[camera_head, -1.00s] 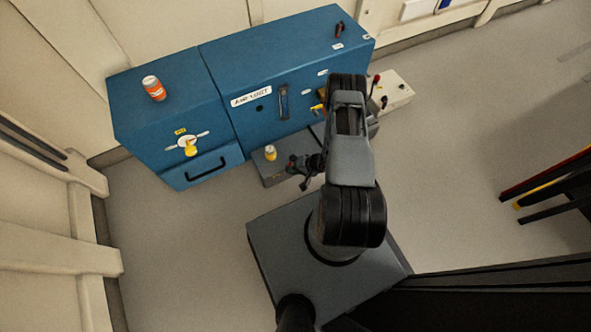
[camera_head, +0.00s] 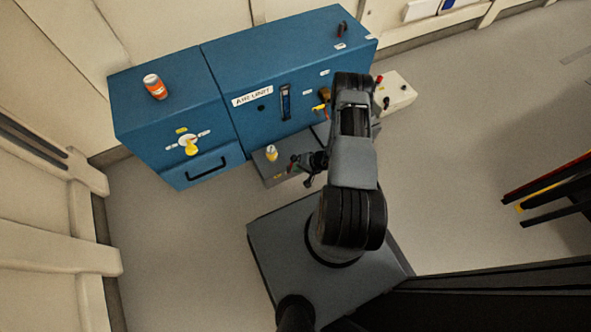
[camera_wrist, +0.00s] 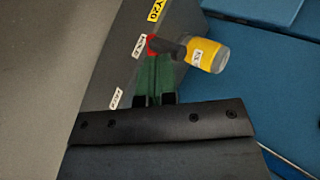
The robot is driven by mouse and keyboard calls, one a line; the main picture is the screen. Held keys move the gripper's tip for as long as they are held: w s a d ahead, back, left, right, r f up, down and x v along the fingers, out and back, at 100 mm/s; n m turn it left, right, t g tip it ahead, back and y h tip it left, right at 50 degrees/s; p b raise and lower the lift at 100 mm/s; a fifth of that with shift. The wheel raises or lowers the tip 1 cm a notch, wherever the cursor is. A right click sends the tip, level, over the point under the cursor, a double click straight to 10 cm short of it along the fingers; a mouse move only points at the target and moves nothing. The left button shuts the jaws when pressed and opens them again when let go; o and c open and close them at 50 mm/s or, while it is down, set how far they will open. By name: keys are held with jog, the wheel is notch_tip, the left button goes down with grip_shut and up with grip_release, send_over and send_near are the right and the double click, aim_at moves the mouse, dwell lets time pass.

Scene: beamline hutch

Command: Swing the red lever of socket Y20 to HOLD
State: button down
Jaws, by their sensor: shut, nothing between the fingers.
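The socket's grey box stands on the floor in front of the blue cabinet; its top shows in the head view (camera_head: 274,175). The yellow Y20 label (camera_wrist: 156,10) is on it in the wrist view. The red lever (camera_wrist: 151,43) shows as a small red part at my fingertips, beside the upper white label (camera_wrist: 138,46); a second white label (camera_wrist: 116,98) is lower. Both are too small to read surely. A yellow-ended plug (camera_wrist: 207,55) with a dark neck sticks out to the right. My gripper (camera_wrist: 152,60) is shut, its green fingers touching or very near the lever; contact is unclear.
The blue cabinet (camera_head: 220,100) stands behind the box, with an orange-labelled can (camera_head: 155,87) on top and a yellow handle (camera_head: 191,146) on its front. A pale box (camera_head: 397,92) with a red knob is at right. Floor left of my base is clear.

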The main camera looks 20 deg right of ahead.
jog(key=p+v, duration=0.4)
jog(key=v, duration=0.9)
jog(key=w+a+r+n+g+p, duration=0.15)
jog(key=r+p, duration=0.35)
jog(key=r, duration=0.9)
jog(key=w+a+r+n+g+h+p, duration=0.1)
jog(key=w+a+r+n+p, duration=0.3)
jog(key=r, duration=1)
jog(key=w+a+r+m+g+p, duration=0.1)
jog(key=r+g+p, duration=0.1)
jog(key=r+p, duration=0.8)
jog(key=s+a+r+t+h+p, duration=0.1)
jog(key=s+a+r+h+p, duration=0.1)
jog(key=r, duration=1)
jog(key=s+a+r+n+t+h+p, duration=0.1)
jog(key=s+r+p, duration=0.4)
jog(key=r, duration=0.8)
jog(key=s+a+r+n+t+h+p, duration=0.1)
jog(key=s+a+r+h+p, duration=0.2)
jog(key=r, duration=0.9)
jog(key=shift+s+a+r+h+p, duration=0.3)
jog(key=shift+s+a+h+p, duration=0.15)
jog(key=shift+a+p, duration=0.35)
